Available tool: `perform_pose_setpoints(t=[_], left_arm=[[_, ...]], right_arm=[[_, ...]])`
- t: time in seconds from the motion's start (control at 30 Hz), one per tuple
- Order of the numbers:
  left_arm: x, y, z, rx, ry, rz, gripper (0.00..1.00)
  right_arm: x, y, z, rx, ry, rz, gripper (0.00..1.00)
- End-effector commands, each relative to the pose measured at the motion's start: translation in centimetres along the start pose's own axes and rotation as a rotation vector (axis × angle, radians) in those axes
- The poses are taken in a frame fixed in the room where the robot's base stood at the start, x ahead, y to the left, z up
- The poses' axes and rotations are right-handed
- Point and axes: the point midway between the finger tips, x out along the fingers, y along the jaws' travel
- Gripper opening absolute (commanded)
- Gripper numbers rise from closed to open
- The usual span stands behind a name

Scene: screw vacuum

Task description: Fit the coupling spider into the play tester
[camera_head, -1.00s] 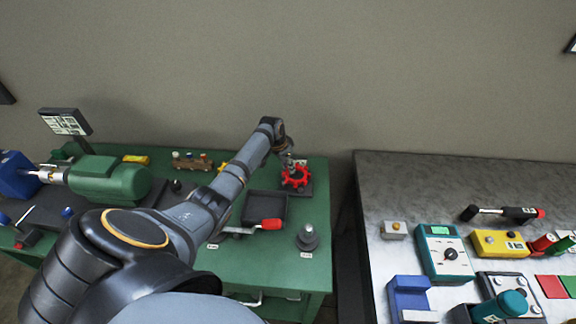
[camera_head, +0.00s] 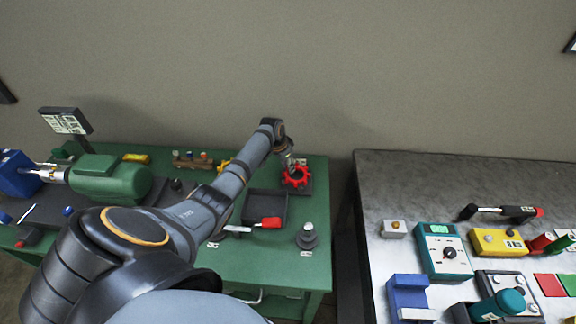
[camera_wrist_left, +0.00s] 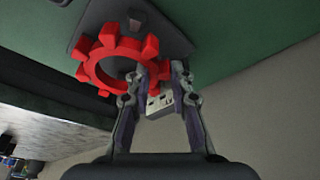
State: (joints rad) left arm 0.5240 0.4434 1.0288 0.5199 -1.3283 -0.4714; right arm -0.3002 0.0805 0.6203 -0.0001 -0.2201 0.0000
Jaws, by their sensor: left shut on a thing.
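The red coupling spider (camera_head: 296,176), a toothed ring, is at the back right of the green table, over a dark plate (camera_head: 306,187). It also shows in the left wrist view (camera_wrist_left: 104,66) in front of a dark grey base (camera_wrist_left: 160,25). My left gripper (camera_head: 291,165) is shut on the spider's near edge; its fingers (camera_wrist_left: 160,72) overlap the ring in the left wrist view. I cannot tell whether the spider touches the plate. No part is clearly marked as the play tester; a grey stepped post (camera_head: 307,238) stands at the table's front right. My right gripper is not in view.
A green motor (camera_head: 110,183) fills the table's left. A grey bench (camera_head: 390,175) with several instruments stands right, across a gap.

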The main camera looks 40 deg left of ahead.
Motion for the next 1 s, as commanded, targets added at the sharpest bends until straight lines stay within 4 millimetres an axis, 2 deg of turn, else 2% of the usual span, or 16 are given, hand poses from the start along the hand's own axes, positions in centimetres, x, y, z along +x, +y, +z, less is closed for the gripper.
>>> perform_pose_setpoints(t=[0.97, 1.0], left_arm=[[1.7, 0.0, 0.5, 0.000, 0.001, 0.000, 0.00], [1.7, 0.0, 0.5, 0.000, 0.001, 0.000, 0.24]], right_arm=[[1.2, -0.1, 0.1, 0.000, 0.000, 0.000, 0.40], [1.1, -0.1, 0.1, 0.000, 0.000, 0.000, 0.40]])
